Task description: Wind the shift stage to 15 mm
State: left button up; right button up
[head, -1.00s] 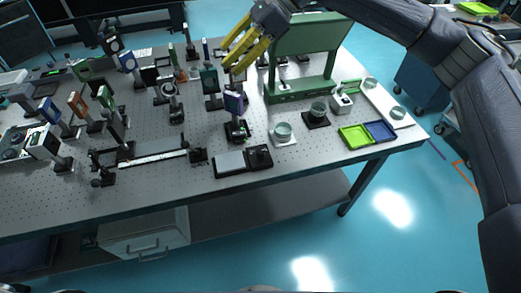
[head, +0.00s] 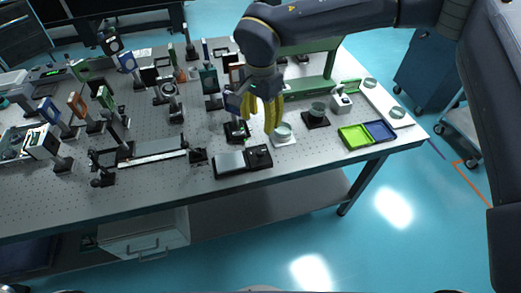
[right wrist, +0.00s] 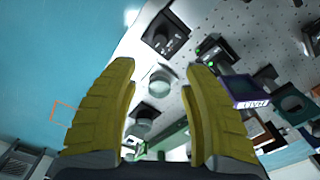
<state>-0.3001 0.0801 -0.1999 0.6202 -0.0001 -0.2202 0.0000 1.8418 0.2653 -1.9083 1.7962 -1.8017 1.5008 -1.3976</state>
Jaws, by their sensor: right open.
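My right gripper (head: 261,120) is open, its yellow fingers pointing down above the table. It is above and just behind a glass dish on a white pad (head: 284,138). In the right wrist view the space between the fingertips (right wrist: 160,72) holds nothing; the dish (right wrist: 161,82) shows beyond them. A post-mounted device with a purple plate (head: 234,103) stands just left of the gripper; it also shows in the right wrist view (right wrist: 250,90). A long rail with a pale scale strip (head: 150,158) lies farther left. I cannot tell which device is the shift stage, and no reading is legible. My left gripper is out of view.
A black unit with a grey plate (head: 230,162) lies near the front edge. Green and blue trays (head: 354,137) lie to the right. Several post-mounted optics crowd the left and back. A green frame (head: 322,86) stands behind my arm. Front middle tabletop is partly clear.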

aim_at(261, 150)
notch_tip(261, 150, down, 14)
jog(key=shift+r, duration=0.1)
dwell(0.5)
jog(key=shift+c, duration=0.5)
grip_shut()
